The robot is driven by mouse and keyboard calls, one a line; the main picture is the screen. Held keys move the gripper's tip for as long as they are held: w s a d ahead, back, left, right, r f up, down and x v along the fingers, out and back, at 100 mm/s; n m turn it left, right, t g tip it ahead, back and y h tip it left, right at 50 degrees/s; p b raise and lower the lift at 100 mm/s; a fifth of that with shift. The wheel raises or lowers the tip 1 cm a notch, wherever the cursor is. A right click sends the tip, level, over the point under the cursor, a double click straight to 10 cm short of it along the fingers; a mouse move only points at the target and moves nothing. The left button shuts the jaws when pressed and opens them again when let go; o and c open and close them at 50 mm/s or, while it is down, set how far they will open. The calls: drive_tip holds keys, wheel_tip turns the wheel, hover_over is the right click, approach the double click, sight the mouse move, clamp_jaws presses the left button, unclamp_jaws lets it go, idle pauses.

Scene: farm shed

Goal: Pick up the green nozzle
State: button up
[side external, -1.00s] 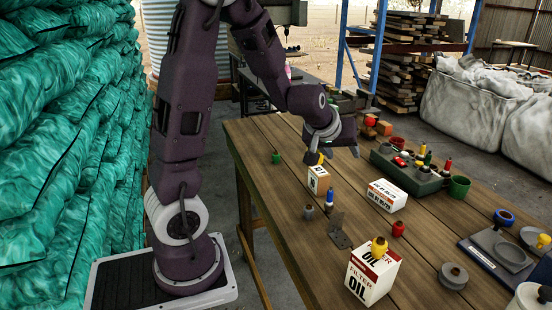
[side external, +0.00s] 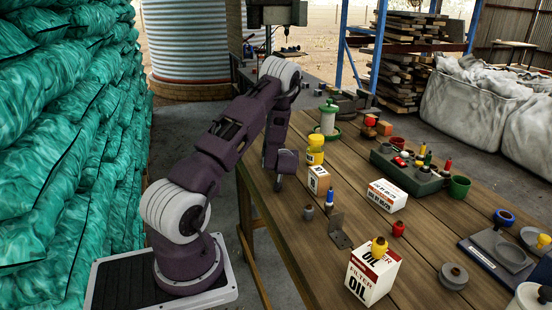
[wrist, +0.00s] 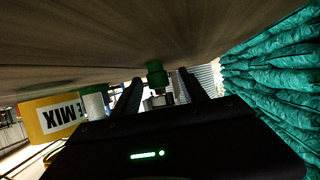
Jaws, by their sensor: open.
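The green nozzle (wrist: 156,73) shows in the wrist view between the two dark fingers of my gripper (wrist: 160,79), near their tips. The fingers are apart, with a gap visible on each side of the nozzle. The picture is tilted, with the wooden table (wrist: 90,35) across its top. In the side view my gripper (side external: 279,186) is low at the table's left edge, and it hides the nozzle there.
A yellow-capped bottle (side external: 315,155) and a small box (side external: 319,180) stand right of my gripper; a yellow MIX container (wrist: 52,118) shows in the wrist view. A green-based clear container (side external: 328,120) stands behind. Oil filter box (side external: 372,275) is in front.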

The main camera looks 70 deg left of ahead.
clamp_jaws()
drive_tip(key=shift+r, duration=0.15)
